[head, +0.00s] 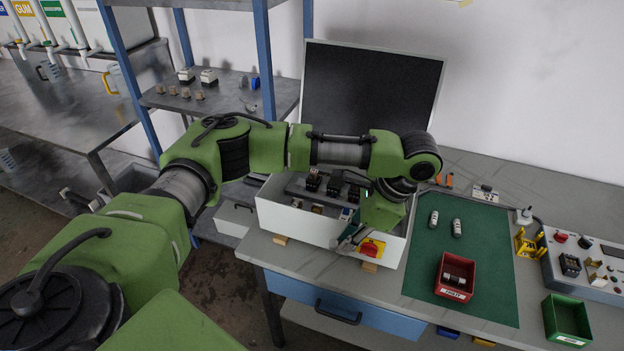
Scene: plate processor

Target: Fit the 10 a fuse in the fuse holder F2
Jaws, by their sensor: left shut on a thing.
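My left gripper (352,238) reaches down in front of the white open-topped box (297,221). It is shut at the red rotary switch knob (370,248), which sits on a yellow plate on the box front. The wrist hides part of this contact. Dark blocks, possibly fuse holders (312,181), stand inside the box; my arm hides some of them, and I cannot tell which is F2. Two pale cylindrical fuses (434,219) (456,227) lie on the green mat (486,246). Their ratings are too small to read. My right gripper is not in view.
A red bin (455,293) with a cylindrical piece inside stands on the mat. A green bin (566,325) and a grey control box (590,270) are at the right. A dark panel (371,92) stands behind. The mat's middle right is clear.

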